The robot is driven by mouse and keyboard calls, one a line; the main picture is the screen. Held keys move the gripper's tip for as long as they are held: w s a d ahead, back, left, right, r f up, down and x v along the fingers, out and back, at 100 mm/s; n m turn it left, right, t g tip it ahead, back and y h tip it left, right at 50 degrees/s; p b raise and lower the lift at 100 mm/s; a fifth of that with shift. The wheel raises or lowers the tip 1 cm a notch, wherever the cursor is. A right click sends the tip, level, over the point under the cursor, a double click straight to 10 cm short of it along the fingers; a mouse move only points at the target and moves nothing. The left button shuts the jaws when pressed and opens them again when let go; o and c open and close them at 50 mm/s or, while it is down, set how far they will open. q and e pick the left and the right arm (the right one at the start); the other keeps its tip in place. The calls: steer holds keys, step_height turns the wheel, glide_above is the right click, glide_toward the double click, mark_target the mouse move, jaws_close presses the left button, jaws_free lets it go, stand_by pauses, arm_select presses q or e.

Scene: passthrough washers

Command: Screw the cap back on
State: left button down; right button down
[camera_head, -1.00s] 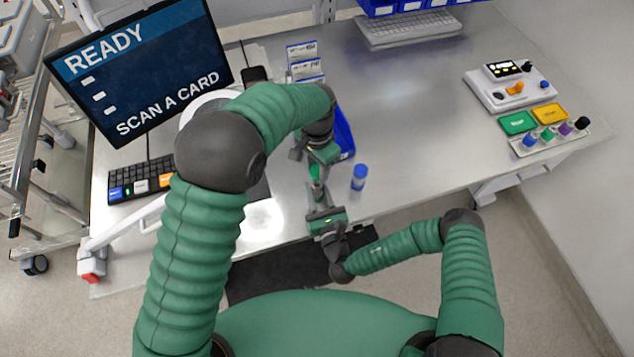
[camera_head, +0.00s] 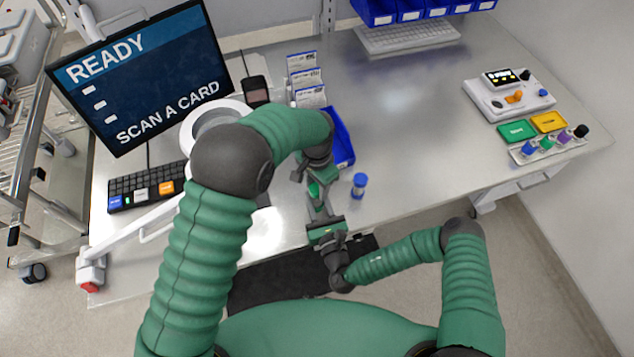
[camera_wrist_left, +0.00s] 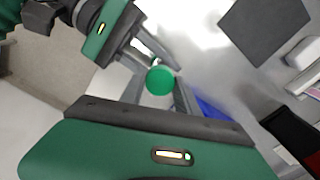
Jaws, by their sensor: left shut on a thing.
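The green cap (camera_wrist_left: 160,80) shows as a round disc between the fingertips of my left gripper (camera_wrist_left: 165,88) in the left wrist view. In the head view the cap (camera_head: 315,190) sits just below my left gripper (camera_head: 313,179), over the table's front part. My right gripper (camera_head: 320,210) comes from below, its fingers reaching up beneath the cap. In the wrist view the right gripper's fingers (camera_wrist_left: 144,50) lie either side of where the tube is. The tube's body is mostly hidden by cap and fingers; whether cap and tube touch is unclear.
A blue-capped vial (camera_head: 359,186) stands upright on the table right of the grippers. A blue bin (camera_head: 343,140) lies just behind them. A ring-shaped lamp (camera_head: 215,115), a keyboard (camera_head: 145,188) and a monitor (camera_head: 145,75) are at left. The table's middle right is clear.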

arm_select(q)
steer(key=shift+f, duration=0.25)
steer(key=shift+f, duration=0.6)
stand_by(0.3)
arm_select(e)
steer(key=shift+f, duration=0.1)
arm_select(q)
steer(key=m, duration=1.1)
steer(key=shift+a, duration=0.1)
steer(key=m, duration=0.3)
steer(key=shift+w+m, duration=0.1)
steer(key=shift+m, duration=0.2)
steer(key=m, duration=0.6)
steer(key=shift+m, duration=0.3)
steer(key=c, duration=0.9)
jaws_free()
